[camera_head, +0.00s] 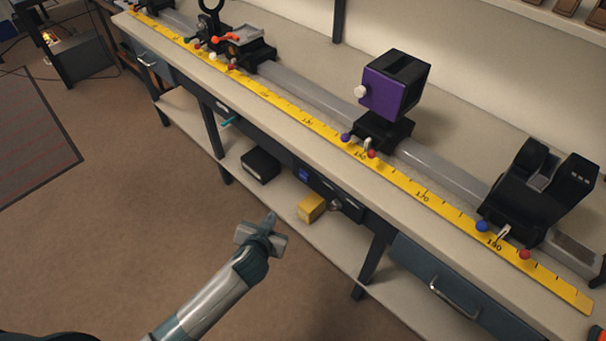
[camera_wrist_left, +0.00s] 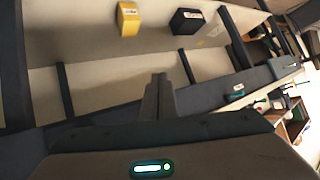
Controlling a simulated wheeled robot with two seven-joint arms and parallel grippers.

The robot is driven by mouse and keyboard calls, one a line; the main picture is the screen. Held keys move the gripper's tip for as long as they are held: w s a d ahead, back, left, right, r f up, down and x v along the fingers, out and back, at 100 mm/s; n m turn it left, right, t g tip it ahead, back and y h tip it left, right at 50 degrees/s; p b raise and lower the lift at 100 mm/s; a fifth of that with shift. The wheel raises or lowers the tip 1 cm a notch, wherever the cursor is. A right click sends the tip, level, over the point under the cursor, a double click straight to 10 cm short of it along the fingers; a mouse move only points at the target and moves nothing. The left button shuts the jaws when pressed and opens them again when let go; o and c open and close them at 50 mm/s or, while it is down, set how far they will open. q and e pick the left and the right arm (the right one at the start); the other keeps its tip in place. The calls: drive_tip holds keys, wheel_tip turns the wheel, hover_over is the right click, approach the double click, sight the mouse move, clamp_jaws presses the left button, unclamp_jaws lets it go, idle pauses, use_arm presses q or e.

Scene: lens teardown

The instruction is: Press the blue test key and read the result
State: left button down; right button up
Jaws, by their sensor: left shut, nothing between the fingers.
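A small blue key (camera_head: 304,175) sits on a dark panel (camera_head: 328,190) under the front edge of the bench, left of a round knob (camera_head: 335,205). I cannot read any result on the panel. My left gripper (camera_head: 270,219) is shut and empty. It is in front of the bench, below and left of the blue key and apart from it. In the left wrist view its closed fingers (camera_wrist_left: 158,92) point toward the lower shelf, and I cannot make out the blue key there. My right gripper is not in view.
The bench carries a long grey rail with a yellow scale (camera_head: 309,121), a purple block (camera_head: 390,92) and black holders (camera_head: 541,190). A yellow box (camera_head: 311,207) and a black box (camera_head: 260,164) stand on the lower shelf. The floor in front is clear.

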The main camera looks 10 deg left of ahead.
sight(304, 176)
use_arm(q)
drive_tip(key=shift+t, duration=0.5)
drive_tip(key=r, duration=0.1)
drive_tip(key=w+r, duration=0.1)
drive_tip(key=r, duration=0.3)
drive_tip(key=shift+w+d+r, duration=0.15)
drive_tip(key=shift+w, duration=0.25)
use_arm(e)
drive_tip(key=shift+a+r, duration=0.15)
use_arm(q)
drive_tip(key=shift+w+d, duration=0.1)
